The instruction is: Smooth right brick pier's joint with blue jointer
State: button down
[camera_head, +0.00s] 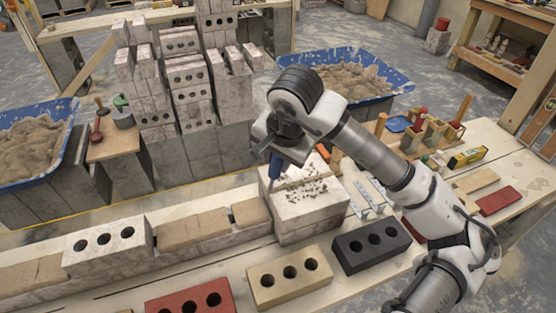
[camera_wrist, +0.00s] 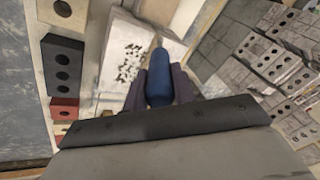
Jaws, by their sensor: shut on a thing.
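My gripper (camera_head: 277,150) is shut on the blue jointer (camera_head: 274,168), which points down over the left end of the right brick pier (camera_head: 310,225). The pier is a pale block stack with a tan mortar line (camera_head: 300,181) across its top and dark crumbs scattered beside it. In the wrist view, the blue handle (camera_wrist: 159,75) sits between the two dark fingers of my gripper (camera_wrist: 160,85). The pier's crumb-covered top (camera_wrist: 130,62) shows just left of the handle.
A black brick (camera_head: 371,246), a tan brick (camera_head: 290,278) and a red brick (camera_head: 192,299) lie in front of the pier. A low block wall (camera_head: 180,238) runs left. Blue mortar tubs (camera_head: 375,76) (camera_head: 66,160) stand behind. Tools and a yellow level (camera_head: 467,158) lie right.

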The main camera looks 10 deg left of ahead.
jog(key=shift+f+b, duration=0.6)
jog(key=shift+b, duration=0.25)
dwell(0.4)
jog(key=shift+b, duration=0.6)
dwell(0.6)
